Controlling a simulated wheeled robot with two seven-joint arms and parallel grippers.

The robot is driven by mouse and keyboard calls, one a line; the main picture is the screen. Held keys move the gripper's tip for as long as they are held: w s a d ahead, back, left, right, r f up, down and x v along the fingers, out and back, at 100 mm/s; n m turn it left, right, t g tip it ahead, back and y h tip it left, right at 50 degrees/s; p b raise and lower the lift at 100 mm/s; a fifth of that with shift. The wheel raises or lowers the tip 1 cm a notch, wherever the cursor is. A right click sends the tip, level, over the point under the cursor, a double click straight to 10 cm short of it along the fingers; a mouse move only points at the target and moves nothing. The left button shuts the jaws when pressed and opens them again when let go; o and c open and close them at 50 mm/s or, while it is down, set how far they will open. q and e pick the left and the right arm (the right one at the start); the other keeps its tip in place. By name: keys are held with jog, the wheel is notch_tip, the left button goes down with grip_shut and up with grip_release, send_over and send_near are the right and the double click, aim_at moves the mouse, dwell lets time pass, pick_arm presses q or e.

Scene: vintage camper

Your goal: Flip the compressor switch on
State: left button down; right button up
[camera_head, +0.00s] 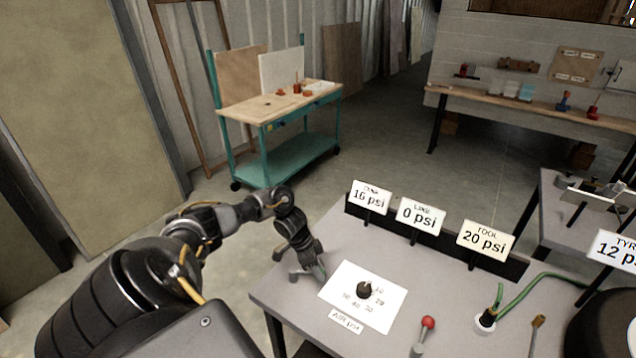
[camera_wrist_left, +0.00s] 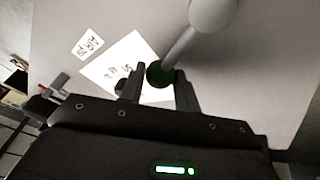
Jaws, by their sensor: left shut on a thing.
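My left gripper (camera_head: 312,272) is low at the left edge of the grey table, left of the white dial card. The rod (camera_wrist_left: 181,47) leads up to a pale ball (camera_wrist_left: 212,14). This looks like a small lever, probably the compressor switch, but no label on it shows. In the head view the gripper hides most of it. My right gripper is out of view.
The dial card (camera_head: 385,312) carries a black knob (camera_head: 364,290) and an AIR psi label. A red-knobbed lever (camera_head: 427,323) and green hose (camera_head: 530,291) are farther right. Signs read tank 16 psi (camera_head: 370,197), line 0 psi (camera_head: 421,215) and tool 20 psi (camera_head: 485,241).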

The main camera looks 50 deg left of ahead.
pick_arm(q)
jog(key=c, duration=1)
grip_release()
jog(key=shift+c, duration=0.2)
jog(key=b+v, duration=0.2)
jog(key=v, duration=0.8)
jog(key=shift+r, duration=0.35)
jog(key=shift+s+a+f, duration=0.1)
